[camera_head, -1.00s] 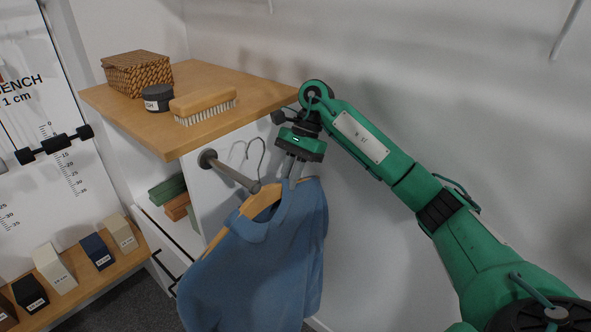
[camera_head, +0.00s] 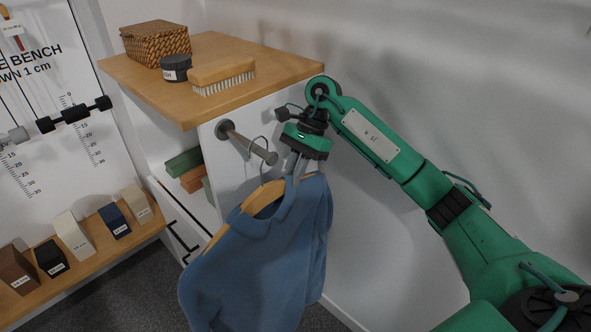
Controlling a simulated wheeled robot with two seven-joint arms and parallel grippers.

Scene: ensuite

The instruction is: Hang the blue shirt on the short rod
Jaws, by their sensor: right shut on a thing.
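The blue shirt (camera_head: 258,262) hangs on a wooden hanger (camera_head: 262,197) with a thin metal hook (camera_head: 262,148). The short rod (camera_head: 243,142) sticks out from the white panel below the wooden top. The hook's curve overlaps the rod close to its free end; I cannot tell whether it rests on the rod or only lines up with it. My right gripper (camera_head: 295,168) is shut on the hanger at the shirt's right shoulder, just right of the rod's end. The fingertips are partly hidden by the cloth. My left gripper is not in view.
The wooden top (camera_head: 270,68) above the rod bears a wicker basket (camera_head: 155,43), a dark jar (camera_head: 175,67) and a brush (camera_head: 222,75). Folded green and orange items (camera_head: 187,170) lie in the opening below. Labelled blocks (camera_head: 72,235) stand on a low shelf at left.

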